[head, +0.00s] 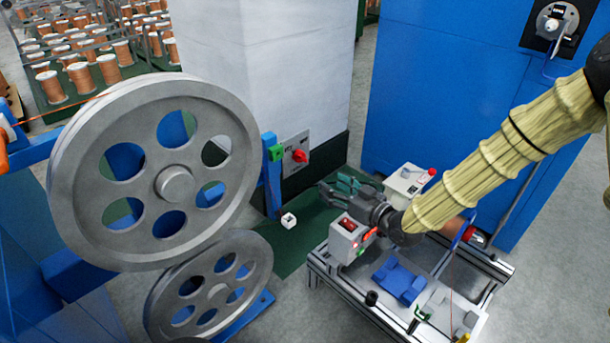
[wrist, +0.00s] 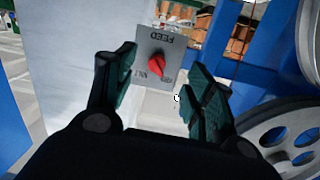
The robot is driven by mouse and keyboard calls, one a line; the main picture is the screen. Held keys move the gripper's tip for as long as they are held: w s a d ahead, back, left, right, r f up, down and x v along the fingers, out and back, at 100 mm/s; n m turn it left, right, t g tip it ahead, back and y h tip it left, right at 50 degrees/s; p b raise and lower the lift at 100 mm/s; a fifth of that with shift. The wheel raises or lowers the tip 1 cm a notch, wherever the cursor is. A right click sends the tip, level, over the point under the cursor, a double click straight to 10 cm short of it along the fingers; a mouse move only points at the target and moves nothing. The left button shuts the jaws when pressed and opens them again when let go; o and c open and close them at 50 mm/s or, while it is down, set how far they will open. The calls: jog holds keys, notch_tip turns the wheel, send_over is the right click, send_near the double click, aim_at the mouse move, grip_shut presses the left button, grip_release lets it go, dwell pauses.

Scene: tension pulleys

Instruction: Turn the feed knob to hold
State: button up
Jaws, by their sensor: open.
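The red feed knob (head: 299,156) sits on a grey plate (head: 288,147) at the foot of the white column. In the wrist view the knob (wrist: 156,65) lies between the fingers in the picture, and its plate (wrist: 148,48) appears upside down with the word FEED. Smaller lettering, partly unclear, is beside the knob; I cannot tell its exact setting. My gripper (head: 336,187) is open and empty, short of the plate and to its lower right in the head view. Its two dark green fingers (wrist: 160,65) stand wide apart in the wrist view, with no visible contact with the knob.
Large grey pulleys (head: 175,185) stand at left. A framed cart (head: 330,268) with a switch box (head: 346,238) is below my arm. A blue cabinet (head: 440,80) stands behind.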

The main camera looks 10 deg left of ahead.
aim_at(305, 160)
jog(key=shift+n+y, duration=0.6)
jog(key=shift+y, duration=0.1)
jog(key=b+x, duration=0.1)
jog(key=x, duration=0.3)
jog(key=r+b+x, duration=0.1)
jog(key=x, duration=0.3)
jog(key=r+b+x, duration=0.1)
jog(key=x, duration=0.3)
jog(key=shift+w+a+r+b, duration=0.15)
jog(key=shift+w+r+b, duration=0.05)
jog(key=shift+w+b, duration=0.2)
jog(key=shift+c, duration=0.2)
jog(key=c, duration=1)
